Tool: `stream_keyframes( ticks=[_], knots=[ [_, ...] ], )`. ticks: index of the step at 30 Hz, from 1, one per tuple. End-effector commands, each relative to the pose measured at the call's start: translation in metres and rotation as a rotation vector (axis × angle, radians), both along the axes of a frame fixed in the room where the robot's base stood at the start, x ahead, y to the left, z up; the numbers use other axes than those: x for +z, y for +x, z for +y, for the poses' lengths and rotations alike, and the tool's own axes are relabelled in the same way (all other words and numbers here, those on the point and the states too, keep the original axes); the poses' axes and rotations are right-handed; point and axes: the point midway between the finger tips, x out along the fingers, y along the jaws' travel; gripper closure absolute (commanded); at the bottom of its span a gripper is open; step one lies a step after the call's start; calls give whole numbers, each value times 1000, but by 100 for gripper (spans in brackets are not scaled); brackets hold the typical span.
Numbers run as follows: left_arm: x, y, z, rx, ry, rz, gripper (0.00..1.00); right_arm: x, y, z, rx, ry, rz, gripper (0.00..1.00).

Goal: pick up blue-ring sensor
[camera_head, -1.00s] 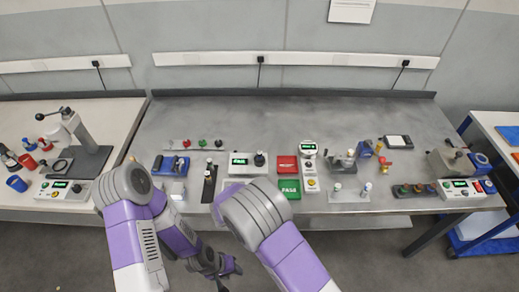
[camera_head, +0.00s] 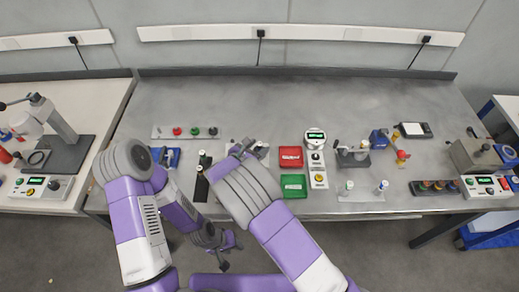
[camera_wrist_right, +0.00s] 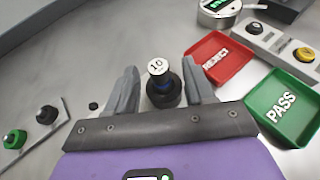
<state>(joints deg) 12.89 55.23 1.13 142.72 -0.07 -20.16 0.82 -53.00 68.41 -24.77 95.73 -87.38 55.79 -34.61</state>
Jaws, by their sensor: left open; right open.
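In the right wrist view a small upright dark cylinder (camera_wrist_right: 158,68), with a white top marked 10 and a bluish band below it, stands in a round black base (camera_wrist_right: 163,92). It looks like the blue-ring sensor. My right gripper (camera_wrist_right: 160,75) is open, with one finger on each side of it and no clear contact. In the head view my right gripper (camera_head: 244,147) is over the bench and its arm hides much of what lies below. My left gripper (camera_head: 224,252) is open and empty, low in front of the bench edge.
Red REJECT tray (camera_head: 290,157) and green PASS tray (camera_head: 293,186) lie right of my right gripper, beside a white button box (camera_head: 318,170). A plate (camera_head: 360,193) with two small upright pieces stands farther right. A button strip (camera_head: 185,132) lies behind. The back middle is clear.

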Motion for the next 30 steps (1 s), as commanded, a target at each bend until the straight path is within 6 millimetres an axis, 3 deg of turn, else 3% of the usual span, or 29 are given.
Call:
stream_keyframes(
  ticks=[3, 10, 21, 30],
  knots=[
    [-3, 0, 0, 0, 0, 0, 57, -7, 12, -8, 0, 0, 0, 47],
    [-2, 0, 0, 0, 0, 0, 57, -7, 14, -9, 2, 1, 0, 47],
    [-2, 0, 0, 0, 0, 0, 57, -7, 13, -9, 1, 1, 1, 100],
    [-1, 0, 0, 0, 0, 0, 57, -2, 14, -9, 1, 2, -1, 100]
  ],
)
